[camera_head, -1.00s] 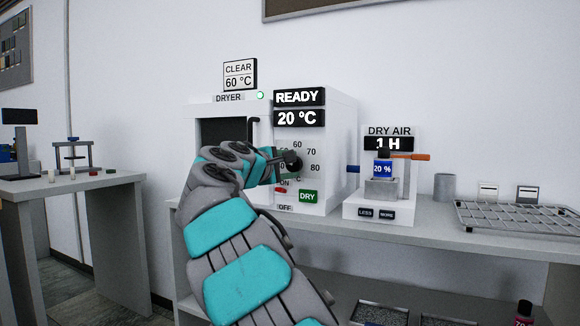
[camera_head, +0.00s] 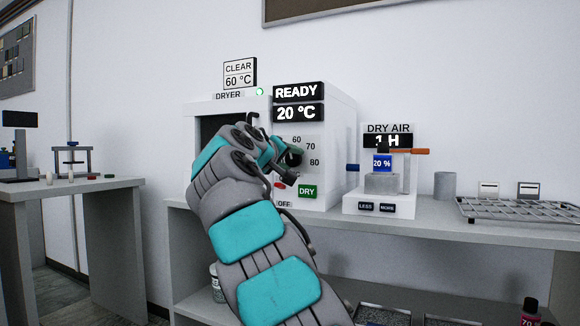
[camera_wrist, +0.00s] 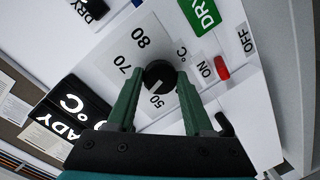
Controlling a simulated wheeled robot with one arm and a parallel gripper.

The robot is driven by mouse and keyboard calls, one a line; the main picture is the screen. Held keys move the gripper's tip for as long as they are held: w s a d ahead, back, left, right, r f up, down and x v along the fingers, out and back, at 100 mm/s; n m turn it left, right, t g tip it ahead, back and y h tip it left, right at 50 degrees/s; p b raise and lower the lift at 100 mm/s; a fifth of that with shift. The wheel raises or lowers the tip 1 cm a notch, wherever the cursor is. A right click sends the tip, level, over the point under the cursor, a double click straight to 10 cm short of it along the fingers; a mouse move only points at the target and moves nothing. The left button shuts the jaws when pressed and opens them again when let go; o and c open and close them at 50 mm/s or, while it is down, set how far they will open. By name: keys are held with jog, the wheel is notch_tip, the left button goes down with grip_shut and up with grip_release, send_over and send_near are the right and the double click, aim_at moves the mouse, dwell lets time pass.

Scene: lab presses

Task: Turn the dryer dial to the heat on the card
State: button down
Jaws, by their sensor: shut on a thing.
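The white dryer (camera_head: 340,120) stands on the bench, with a display (camera_head: 298,113) reading READY and 20 °C. Its round black dial (camera_head: 293,157) sits on a scale with 60, 70 and 80 visible. The card (camera_head: 240,73) above the dryer reads CLEAR 60 °C. In the wrist view my gripper (camera_wrist: 160,78) has its green fingers shut on either side of the dial (camera_wrist: 160,72). A small pale mark shows on the dial's face. The numbers 80, 70 and 50 show there; 60 is hidden, apparently behind a finger. My arm covers part of the dryer's front.
The green DRY button (camera_head: 308,191) and a red switch (camera_wrist: 222,67) by ON and OFF lie close to the dial. The dry air unit (camera_head: 380,200) stands right of the dryer, then a grey cup (camera_head: 445,185) and a rack (camera_head: 520,210).

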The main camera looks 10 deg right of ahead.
jog(key=shift+f+m+b, duration=0.15)
jog(key=shift+m+b, duration=0.35)
jog(key=shift+m, duration=0.5)
jog(key=shift+c, duration=1.5)
grip_release()
jog(key=v, duration=0.7)
jog(key=shift+s+a+b, duration=0.15)
jog(key=shift+s+b, duration=0.25)
jog(key=shift+b, duration=0.05)
